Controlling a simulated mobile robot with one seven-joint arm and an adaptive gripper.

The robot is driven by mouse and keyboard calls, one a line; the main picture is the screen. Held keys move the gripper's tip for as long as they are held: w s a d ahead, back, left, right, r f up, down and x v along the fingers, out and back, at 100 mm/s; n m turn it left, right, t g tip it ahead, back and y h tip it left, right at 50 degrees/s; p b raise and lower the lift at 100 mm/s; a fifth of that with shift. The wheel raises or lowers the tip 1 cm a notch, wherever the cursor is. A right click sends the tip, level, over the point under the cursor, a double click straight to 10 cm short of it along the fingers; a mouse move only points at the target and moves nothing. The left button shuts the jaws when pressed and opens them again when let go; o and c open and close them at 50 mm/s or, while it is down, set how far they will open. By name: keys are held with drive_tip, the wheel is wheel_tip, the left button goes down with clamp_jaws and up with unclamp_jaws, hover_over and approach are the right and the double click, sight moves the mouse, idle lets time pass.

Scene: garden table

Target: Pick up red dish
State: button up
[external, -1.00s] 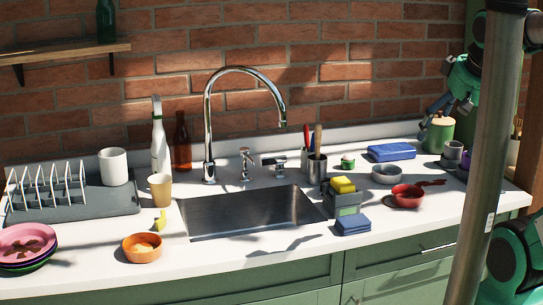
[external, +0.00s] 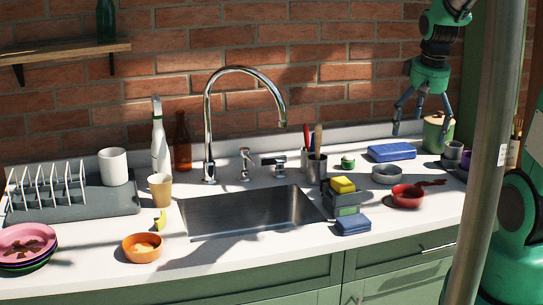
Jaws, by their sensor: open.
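The red dish (external: 406,197) is a small round pan-like dish with a handle pointing right. It rests on the white counter to the right of the sink, close to the front edge. My gripper (external: 409,125) is open and empty, pointing down. In the picture it hangs above the red dish, well clear of it, in front of the brick wall. Nothing hides the dish.
A grey bowl (external: 387,173) sits just behind the red dish. A blue box (external: 391,152) and a green canister (external: 437,134) stand farther back. Stacked sponges (external: 343,195) and a blue cloth (external: 353,226) lie to the left, beside the sink (external: 255,214).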

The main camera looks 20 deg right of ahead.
drive_tip(key=w+d+f+g+p, duration=0.1)
drive_tip(key=w+d+f+p, duration=0.1)
drive_tip(key=f, duration=0.5)
drive_tip(key=shift+w+d+p, duration=0.4)
drive_tip(key=shift+w+p, duration=0.2)
drive_tip(key=shift+w, duration=0.5)
approach(409, 187)
drive_tip(key=s+a+f, duration=0.1)
drive_tip(key=s+a+f+b, duration=0.1)
drive_tip(key=s, duration=0.1)
drive_tip(key=shift+a+f, duration=0.25)
drive_tip(key=shift+a, duration=0.15)
drive_tip(key=shift+f, duration=0.15)
drive_tip(key=shift+f, duration=0.1)
drive_tip(key=shift+w+d+f+b, duration=0.1)
drive_tip(key=shift+w+f+b, duration=0.05)
drive_tip(key=shift+f, duration=1.1)
drive_tip(key=shift+w+d+f+b, duration=0.1)
drive_tip(key=shift+w+f+b, duration=0.1)
drive_tip(key=shift+f, duration=1.05)
